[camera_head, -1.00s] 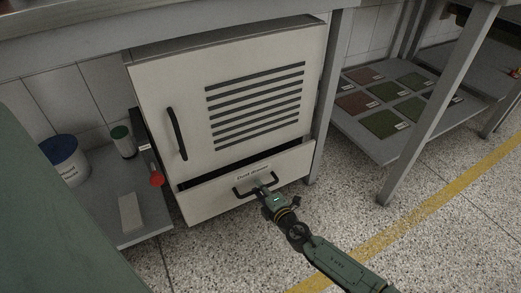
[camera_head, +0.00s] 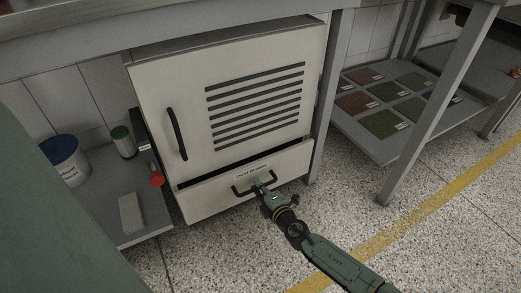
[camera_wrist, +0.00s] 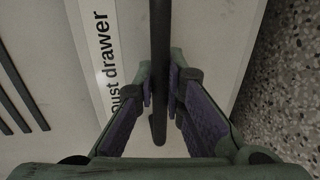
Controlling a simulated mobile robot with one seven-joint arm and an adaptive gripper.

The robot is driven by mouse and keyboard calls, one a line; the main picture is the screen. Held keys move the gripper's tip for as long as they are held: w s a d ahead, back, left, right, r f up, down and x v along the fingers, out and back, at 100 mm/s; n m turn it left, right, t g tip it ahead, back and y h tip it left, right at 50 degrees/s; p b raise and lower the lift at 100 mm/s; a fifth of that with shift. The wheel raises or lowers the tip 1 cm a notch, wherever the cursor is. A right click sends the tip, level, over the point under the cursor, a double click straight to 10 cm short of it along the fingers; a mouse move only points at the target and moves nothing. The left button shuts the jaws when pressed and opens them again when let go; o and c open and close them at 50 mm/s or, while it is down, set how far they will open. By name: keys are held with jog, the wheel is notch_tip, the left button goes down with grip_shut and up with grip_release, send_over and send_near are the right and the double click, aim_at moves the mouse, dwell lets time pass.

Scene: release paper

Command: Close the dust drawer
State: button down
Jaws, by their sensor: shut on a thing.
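The dust drawer (camera_head: 207,199) is the labelled white front at the bottom of the white cabinet (camera_head: 240,78). A dark gap along its top edge shows that it stands slightly open. Its black handle (camera_head: 241,188) is on the front below the label. My gripper (camera_head: 262,183) is at the handle, reaching in from the lower right. In the wrist view the dark handle bar (camera_wrist: 160,60) runs between the fingers (camera_wrist: 160,95), which are shut on it. The "dust drawer" label (camera_wrist: 105,60) lies left of the bar, partly hidden by a finger.
The cabinet door above has a black handle (camera_head: 176,133) and a slotted vent. On the left, a low shelf (camera_head: 151,217) holds a blue-lidded tub (camera_head: 66,160) and a red-ended item (camera_head: 156,179). A table leg (camera_head: 437,105) stands right. The speckled floor in front is clear.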

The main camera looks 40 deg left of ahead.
jog(key=x, duration=0.3)
jog(key=shift+w+a+r, duration=0.2)
jog(key=shift+a+r, duration=0.05)
jog(key=shift+r, duration=0.1)
jog(key=c, duration=1.7)
grip_release()
jog(key=shift+a, duration=0.15)
jog(key=shift+o, duration=0.2)
send_near(254, 178)
jog(key=shift+s+v, duration=0.2)
jog(key=shift+v, duration=1.1)
jog(key=shift+f, duration=0.15)
